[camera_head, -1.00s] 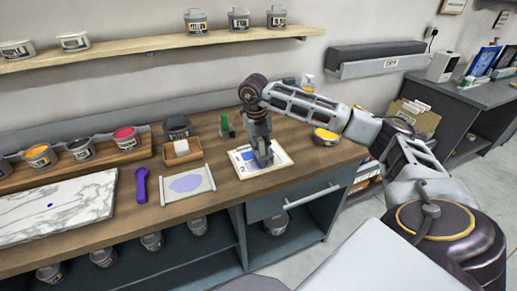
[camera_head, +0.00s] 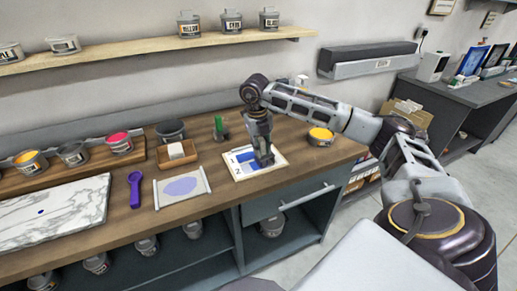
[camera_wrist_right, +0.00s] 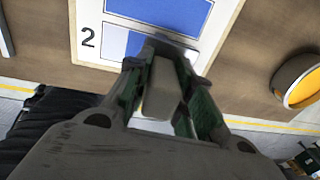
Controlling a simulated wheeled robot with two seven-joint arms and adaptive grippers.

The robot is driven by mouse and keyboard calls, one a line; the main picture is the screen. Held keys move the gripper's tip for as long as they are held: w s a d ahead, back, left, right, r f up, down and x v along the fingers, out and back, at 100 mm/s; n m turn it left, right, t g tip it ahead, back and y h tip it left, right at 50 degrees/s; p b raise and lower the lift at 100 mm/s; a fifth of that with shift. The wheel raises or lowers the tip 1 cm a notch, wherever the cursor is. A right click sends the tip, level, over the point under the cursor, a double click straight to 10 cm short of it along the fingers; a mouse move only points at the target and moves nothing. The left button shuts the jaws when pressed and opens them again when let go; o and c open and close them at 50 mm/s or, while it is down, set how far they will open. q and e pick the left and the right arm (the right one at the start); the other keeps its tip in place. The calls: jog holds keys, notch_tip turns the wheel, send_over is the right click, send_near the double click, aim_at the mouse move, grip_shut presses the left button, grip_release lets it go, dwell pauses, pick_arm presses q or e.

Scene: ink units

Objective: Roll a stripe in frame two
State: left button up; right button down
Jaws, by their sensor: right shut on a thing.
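The white print card (camera_head: 240,176) lies flat near the bench's front right edge; it also shows in the wrist view (camera_wrist_right: 88,22). Frame two, marked "2", has a pale left part and a blue stripe (camera_wrist_right: 116,40) running right to the tool. Another frame above it holds a solid blue patch (camera_wrist_right: 170,10). My right gripper (camera_head: 264,158) points down over the card and is shut on a pale tool handle (camera_wrist_right: 161,90), seemingly the roller's. The tool's lower end is at frame two; fingers partly hide it, and contact is unclear. My left gripper is out of view.
A yellow ink pot (camera_head: 320,137) stands right of the card. Left of it are a pale sheet with a lilac patch (camera_head: 181,187), a purple tool (camera_head: 136,188), a wooden box (camera_head: 178,154), a green object (camera_head: 220,130) and a marble slab (camera_head: 60,210).

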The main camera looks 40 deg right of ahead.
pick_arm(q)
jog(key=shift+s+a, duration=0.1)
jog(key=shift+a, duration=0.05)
pick_arm(e)
jog(key=shift+d, duration=0.3)
